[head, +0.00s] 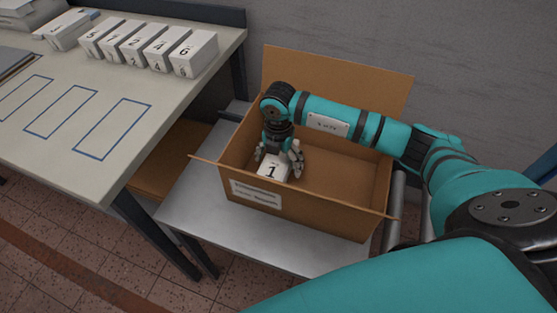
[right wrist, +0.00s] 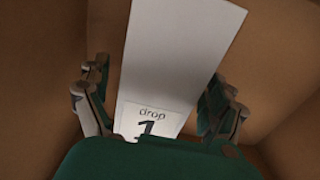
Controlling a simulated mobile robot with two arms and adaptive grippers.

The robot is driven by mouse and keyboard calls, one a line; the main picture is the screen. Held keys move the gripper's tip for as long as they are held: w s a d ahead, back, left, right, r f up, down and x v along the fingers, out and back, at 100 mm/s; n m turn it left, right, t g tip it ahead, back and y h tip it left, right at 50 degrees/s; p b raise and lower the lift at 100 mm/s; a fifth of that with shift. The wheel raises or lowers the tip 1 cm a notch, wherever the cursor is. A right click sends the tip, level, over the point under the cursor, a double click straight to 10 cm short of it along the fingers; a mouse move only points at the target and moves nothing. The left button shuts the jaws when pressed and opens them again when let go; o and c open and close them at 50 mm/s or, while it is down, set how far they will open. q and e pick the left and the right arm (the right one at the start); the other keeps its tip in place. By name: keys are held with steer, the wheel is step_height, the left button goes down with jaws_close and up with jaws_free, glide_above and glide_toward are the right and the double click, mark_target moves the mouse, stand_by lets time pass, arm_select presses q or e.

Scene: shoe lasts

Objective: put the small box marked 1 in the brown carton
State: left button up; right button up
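The small white box marked 1 (head: 272,170) is inside the brown carton (head: 310,216), toward its left end. My right gripper (head: 279,156) reaches down into the carton just over this box. In the right wrist view the box (right wrist: 180,60) lies between the two fingers, its face with "drop" and 1 toward the palm. Gaps show between the fingers and the box sides, so the gripper (right wrist: 160,100) looks open around it. The box's underside is hidden. My left gripper is not in view.
The carton's flaps stand open; it sits on a grey metal surface (head: 185,207). A table (head: 100,135) at left holds several white numbered boxes (head: 150,47) and blue outlined rectangles (head: 113,128). The carton's right half is empty, beneath my right arm.

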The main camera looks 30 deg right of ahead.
step_height(320, 180, up, 12)
steer(key=shift+r, duration=0.15)
stand_by(0.5)
